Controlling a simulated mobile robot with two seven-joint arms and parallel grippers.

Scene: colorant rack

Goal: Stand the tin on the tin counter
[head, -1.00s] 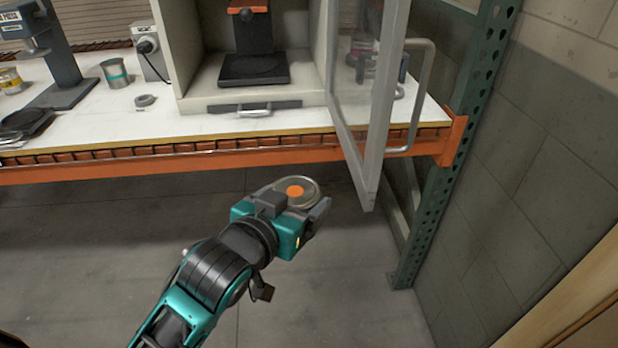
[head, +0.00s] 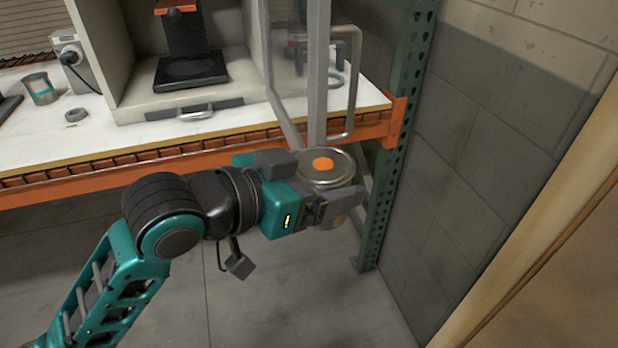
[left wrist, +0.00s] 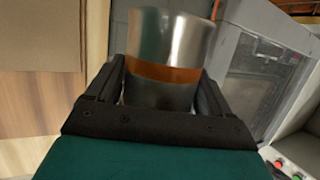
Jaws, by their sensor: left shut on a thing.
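My left gripper (head: 335,192) is shut on a metal tin with an orange dot on its lid (head: 322,165). The tin is upright and held in front of the orange rack beam, off any surface. In the left wrist view the tin (left wrist: 170,50) sits between both fingers (left wrist: 160,95) and shows an orange-brown band. Which surface is the tin counter I cannot tell for sure. My right gripper is not in view.
A white worktop (head: 105,125) carries an open cabinet with a black stand (head: 190,70), a teal-banded tin (head: 40,88) and a grey ring (head: 75,115). The cabinet's clear door (head: 318,70) stands open above the gripper. A green rack post (head: 395,130) and block wall (head: 480,150) are on the right.

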